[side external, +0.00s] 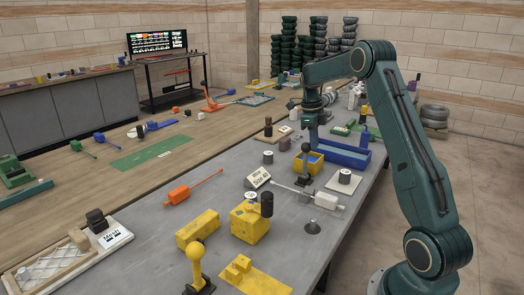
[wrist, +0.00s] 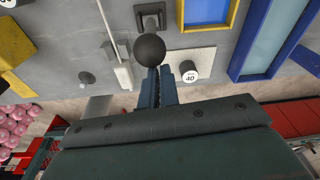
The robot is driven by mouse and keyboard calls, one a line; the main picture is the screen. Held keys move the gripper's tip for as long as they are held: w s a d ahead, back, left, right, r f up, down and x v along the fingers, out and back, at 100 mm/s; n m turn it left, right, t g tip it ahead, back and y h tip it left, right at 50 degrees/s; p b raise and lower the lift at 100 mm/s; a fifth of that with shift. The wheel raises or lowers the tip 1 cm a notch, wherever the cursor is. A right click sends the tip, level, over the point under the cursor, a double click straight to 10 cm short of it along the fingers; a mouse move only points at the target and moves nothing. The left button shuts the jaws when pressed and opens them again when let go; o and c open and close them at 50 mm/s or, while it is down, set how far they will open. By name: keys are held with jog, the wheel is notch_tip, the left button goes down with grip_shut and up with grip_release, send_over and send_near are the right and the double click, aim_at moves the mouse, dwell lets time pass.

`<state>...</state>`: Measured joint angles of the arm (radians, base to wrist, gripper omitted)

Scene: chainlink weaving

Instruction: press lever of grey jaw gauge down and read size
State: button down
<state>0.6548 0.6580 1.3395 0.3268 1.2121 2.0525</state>
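A lever with a round black knob (side external: 306,147) stands upright on a dark base (side external: 304,181) on the grey bench. The knob shows large in the wrist view (wrist: 150,50), just beyond my fingertips. My gripper (side external: 313,142) points down right above the knob; its fingers (wrist: 160,72) lie together with nothing seen between them. I cannot tell whether they touch the knob. A tilted white sign (side external: 259,178) reads "Wire Size 40". Beside the lever, a thin rod runs to a white block (side external: 327,200). A spool marked 40 (wrist: 190,76) sits on a light plate (wrist: 205,60).
A yellow bin (side external: 309,168) and a blue tray (side external: 345,157) stand close behind the lever. An orange-handled tool (side external: 178,194), a yellow block (side external: 249,224) and a yellow ball-topped lever (side external: 196,252) lie nearer the camera. Bare bench shows around the orange tool.

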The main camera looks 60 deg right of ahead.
jog(key=shift+w+a+r, duration=0.15)
jog(key=shift+w+r, duration=0.15)
jog(key=shift+w, duration=0.45)
jog(key=shift+r, duration=1.45)
jog(key=shift+s+r, duration=0.15)
jog(key=shift+r, duration=0.65)
jog(key=shift+s+r, duration=0.1)
jog(key=shift+r, duration=0.9)
jog(key=shift+r, duration=0.15)
